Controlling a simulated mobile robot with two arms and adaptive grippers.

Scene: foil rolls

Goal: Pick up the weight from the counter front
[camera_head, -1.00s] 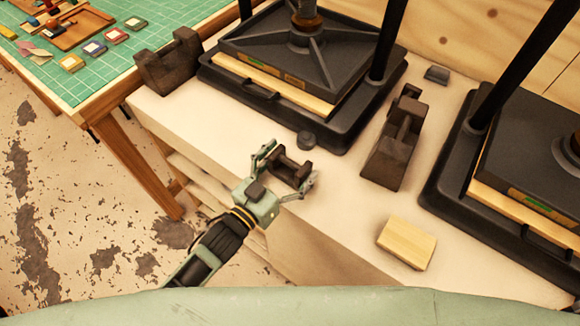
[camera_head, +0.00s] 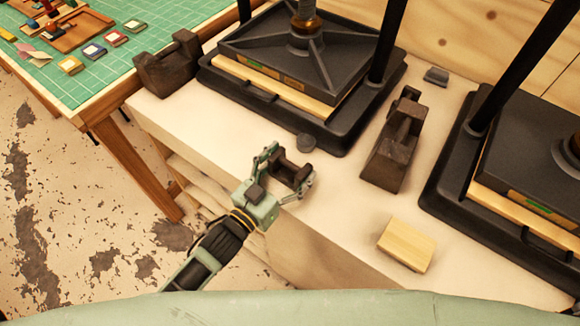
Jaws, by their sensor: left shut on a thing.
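A dark, blocky weight (camera_head: 292,171) with a handle bar is at the front of the pale counter (camera_head: 215,128). My left gripper (camera_head: 286,176) is around it, shut on it, with one finger on the far left side and one on the near right side. I cannot tell whether the weight touches the counter. Two larger dark weights of like shape stand on the counter, one at the back left (camera_head: 168,68) and one right of the middle (camera_head: 392,155). My right gripper is not in view.
A black press (camera_head: 335,130) stands behind my left gripper, and another press (camera_head: 455,195) stands at the right. A pale wooden block (camera_head: 406,245) lies near the front edge. A table with a green mat (camera_head: 110,62) is at the left.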

